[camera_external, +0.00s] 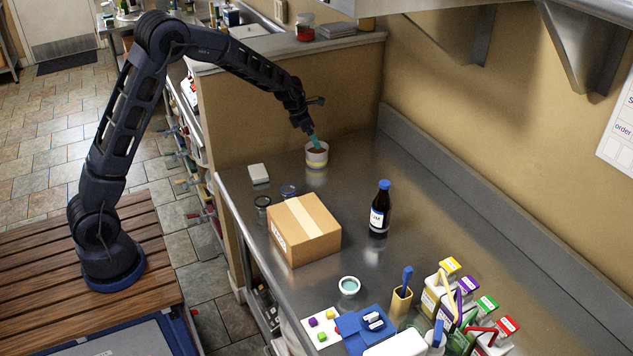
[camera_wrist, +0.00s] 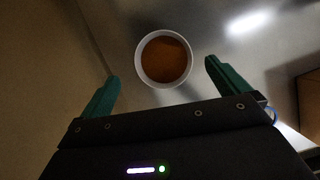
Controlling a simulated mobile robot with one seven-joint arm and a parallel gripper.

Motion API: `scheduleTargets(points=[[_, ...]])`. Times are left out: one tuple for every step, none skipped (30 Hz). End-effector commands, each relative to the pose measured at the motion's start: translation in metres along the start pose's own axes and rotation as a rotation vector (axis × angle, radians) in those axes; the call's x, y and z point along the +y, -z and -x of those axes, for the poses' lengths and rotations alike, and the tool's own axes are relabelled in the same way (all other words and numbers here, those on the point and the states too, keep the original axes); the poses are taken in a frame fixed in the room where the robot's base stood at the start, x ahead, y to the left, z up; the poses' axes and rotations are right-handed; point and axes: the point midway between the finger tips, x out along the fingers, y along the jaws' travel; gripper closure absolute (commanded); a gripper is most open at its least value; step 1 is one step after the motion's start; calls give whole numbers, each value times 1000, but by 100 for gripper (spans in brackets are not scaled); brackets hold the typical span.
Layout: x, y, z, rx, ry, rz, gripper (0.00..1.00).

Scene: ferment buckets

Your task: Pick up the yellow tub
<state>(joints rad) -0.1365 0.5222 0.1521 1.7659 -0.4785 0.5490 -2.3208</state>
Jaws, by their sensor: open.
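A small round tub (camera_external: 317,161), white with a yellow band low on its side, stands upright on the steel counter near the back wall. In the wrist view the tub (camera_wrist: 138,58) shows from above, with a white rim and an orange-brown inside. My gripper (camera_external: 314,143) points down at the tub from above. In the wrist view my gripper's (camera_wrist: 162,72) two teal fingers are spread apart, with the tub between and slightly beyond their tips. They hold nothing. Whether a fingertip touches the rim cannot be told.
A small white box (camera_external: 259,174) lies left of the tub. A cardboard box (camera_external: 304,230) and a dark bottle (camera_external: 380,209) stand nearer the camera. Jars sit behind the cardboard box. The counter right of the tub is clear.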

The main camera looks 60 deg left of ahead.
Motion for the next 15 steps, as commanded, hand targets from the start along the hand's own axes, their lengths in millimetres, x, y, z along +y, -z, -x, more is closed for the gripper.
scheduleTargets(points=[[0, 1, -9, 3, 1, 1, 0], [0, 1, -14, 3, 1, 0, 0], [0, 1, -19, 2, 1, -1, 0], [0, 1, -23, 2, 1, -1, 0], [-1, 1, -26, 2, 1, -1, 0], [-1, 1, -29, 2, 1, -1, 0], [-1, 1, -31, 2, 1, -1, 0], [-1, 1, -32, 2, 1, -1, 0], [-1, 1, -34, 1, 1, -1, 0], [-1, 1, -35, 1, 1, -1, 0], [-1, 1, -37, 1, 1, -1, 0], [-2, 2, -40, 1, 1, -1, 0], [-2, 2, -43, 1, 1, -1, 0], [-2, 3, -46, 2, 1, 0, 0], [-2, 4, -51, 3, 2, 0, 0]])
